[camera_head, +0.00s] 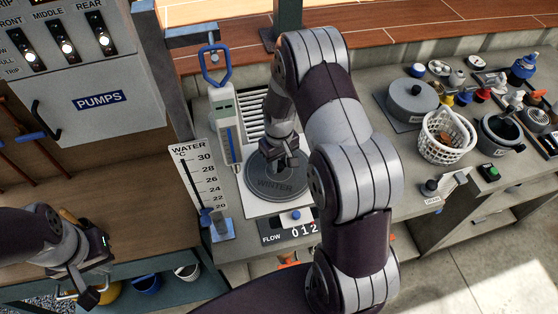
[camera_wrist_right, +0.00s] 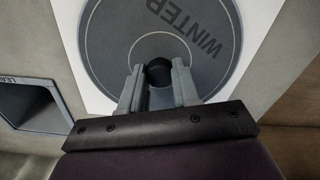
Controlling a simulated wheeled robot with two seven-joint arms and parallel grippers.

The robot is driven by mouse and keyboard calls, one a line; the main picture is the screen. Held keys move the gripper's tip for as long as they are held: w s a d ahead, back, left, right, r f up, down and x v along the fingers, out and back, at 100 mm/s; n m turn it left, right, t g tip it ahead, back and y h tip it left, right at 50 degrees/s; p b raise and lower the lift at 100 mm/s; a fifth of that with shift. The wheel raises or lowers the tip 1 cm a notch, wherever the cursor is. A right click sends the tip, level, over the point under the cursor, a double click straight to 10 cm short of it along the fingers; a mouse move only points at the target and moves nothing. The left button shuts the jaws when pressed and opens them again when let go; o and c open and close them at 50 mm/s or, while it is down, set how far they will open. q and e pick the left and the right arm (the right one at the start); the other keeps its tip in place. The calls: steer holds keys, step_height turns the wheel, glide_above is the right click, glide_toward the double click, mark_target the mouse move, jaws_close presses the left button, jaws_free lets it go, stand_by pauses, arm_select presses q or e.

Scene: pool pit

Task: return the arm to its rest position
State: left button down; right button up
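My right gripper (camera_head: 287,154) is over the dark round disc marked WINTER (camera_head: 262,192), on a white panel. In the right wrist view the fingers of my right gripper (camera_wrist_right: 157,82) stand apart, one on each side of a small black knob (camera_wrist_right: 157,71) on the disc (camera_wrist_right: 108,45). A gap shows between them; whether either finger touches the knob I cannot tell. My right arm reaches across the middle of the head view. My left gripper (camera_head: 84,283) hangs at the lower left, away from the disc; its finger opening is unclear.
A water thermometer scale (camera_head: 200,185) and a blue-handled device (camera_head: 222,120) stand left of the disc. A flow counter (camera_head: 290,232) is in front. A PUMPS box (camera_head: 80,85) is at upper left. A pot (camera_head: 412,100) and white basket (camera_head: 445,137) stand right.

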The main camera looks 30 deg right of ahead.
steer(key=o, duration=0.7)
steer(key=shift+c, duration=0.2)
steer(key=shift+r+p, duration=2.1)
steer(key=shift+r, duration=0.4)
step_height(320, 180, up, 4)
steer(key=p, duration=0.3)
